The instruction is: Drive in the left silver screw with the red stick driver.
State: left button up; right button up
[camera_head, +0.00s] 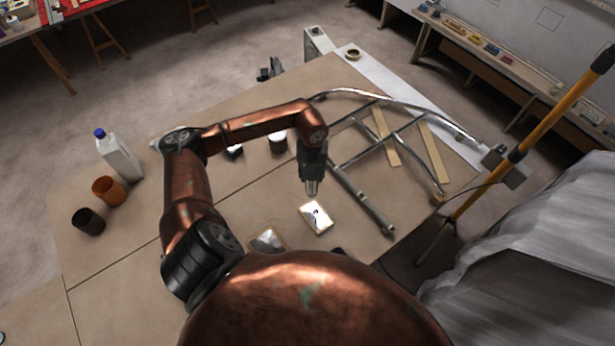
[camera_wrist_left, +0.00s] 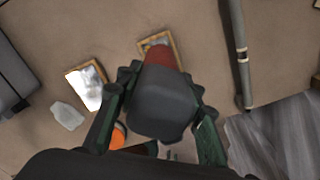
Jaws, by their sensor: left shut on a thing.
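My left gripper (camera_head: 312,186) hangs over the bench, pointing down, just above a small framed plate (camera_head: 315,217) with a bright face and a small dark mark on it. In the left wrist view, its two dark green fingers (camera_wrist_left: 158,118) are shut on the red stick driver (camera_wrist_left: 161,58), which shows as a thick dark grey body with a red part at its far end. The driver's tip is hidden. The plate also shows partly behind the red part (camera_wrist_left: 147,41). The silver screws are too small to make out. My right gripper is not in view.
A second framed plate (camera_head: 267,240) lies nearby to the left. A tubular metal frame (camera_head: 362,198) lies to the right. A white bottle with a blue cap (camera_head: 119,158), an orange cup (camera_head: 108,190) and a dark cup (camera_head: 88,221) stand at the left. The bench's middle left is bare.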

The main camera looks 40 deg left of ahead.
pick_arm(q)
jog(key=shift+w+d+r+p, duration=0.25)
jog(key=shift+w+r+p, duration=0.25)
jog(key=shift+p, duration=0.5)
jog(key=shift+w+f+p, duration=0.1)
jog(key=shift+f+p, duration=0.05)
jog(key=shift+p, duration=0.25)
jog(key=shift+f+b, duration=1.8)
jog(key=shift+f, duration=1.2)
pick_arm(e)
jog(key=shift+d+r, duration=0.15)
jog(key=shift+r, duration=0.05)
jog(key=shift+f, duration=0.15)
pick_arm(q)
jog(key=shift+f+b, duration=0.6)
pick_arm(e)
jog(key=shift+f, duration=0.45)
